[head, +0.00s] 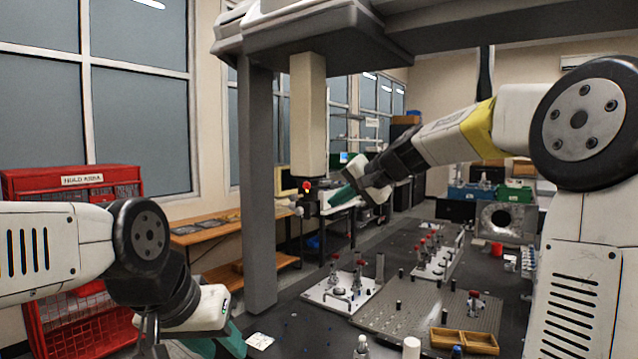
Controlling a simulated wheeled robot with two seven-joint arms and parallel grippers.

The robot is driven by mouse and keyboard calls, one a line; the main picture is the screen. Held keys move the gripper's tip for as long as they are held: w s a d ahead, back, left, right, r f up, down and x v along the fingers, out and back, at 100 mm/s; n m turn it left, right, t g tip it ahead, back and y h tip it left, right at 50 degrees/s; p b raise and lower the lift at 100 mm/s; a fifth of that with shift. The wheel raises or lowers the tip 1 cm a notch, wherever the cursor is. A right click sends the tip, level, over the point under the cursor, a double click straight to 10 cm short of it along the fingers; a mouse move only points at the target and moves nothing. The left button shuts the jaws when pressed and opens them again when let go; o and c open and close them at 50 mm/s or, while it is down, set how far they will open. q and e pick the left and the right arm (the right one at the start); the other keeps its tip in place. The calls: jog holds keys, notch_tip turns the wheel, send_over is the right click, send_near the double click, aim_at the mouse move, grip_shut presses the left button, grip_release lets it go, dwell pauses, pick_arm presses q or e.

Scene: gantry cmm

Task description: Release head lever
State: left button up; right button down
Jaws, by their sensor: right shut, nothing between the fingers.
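The grey measuring head (309,203) hangs under the cream vertical column (308,115) of the gantry. A small red ball (306,185), which looks like the head lever's knob, shows at the front of the head. My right gripper (338,192) is just to the right of the head, with its teal and white fingers pointing left toward it. It is shut with nothing held. Whether it touches the head or lever cannot be told. My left gripper (218,343) is low at the bottom left, far from the head; its tips are partly cut off.
The dark granite table (295,320) carries a white fixture plate (342,292) with red-topped clamps, a grey hole plate (400,320) and a wooden tray (464,340). A grey gantry post (258,190) stands left of the head. A red rack (125,175) is at the far left.

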aim_at(307, 183)
jog(key=w+d+r+m+t+y, duration=0.2)
jog(key=w+d+r, duration=0.4)
jog(key=shift+w+r+m, duration=0.3)
jog(key=shift+w+m, duration=0.1)
jog(key=s+a+x, duration=0.2)
jog(key=x, duration=1.1)
jog(key=shift+f, duration=0.15)
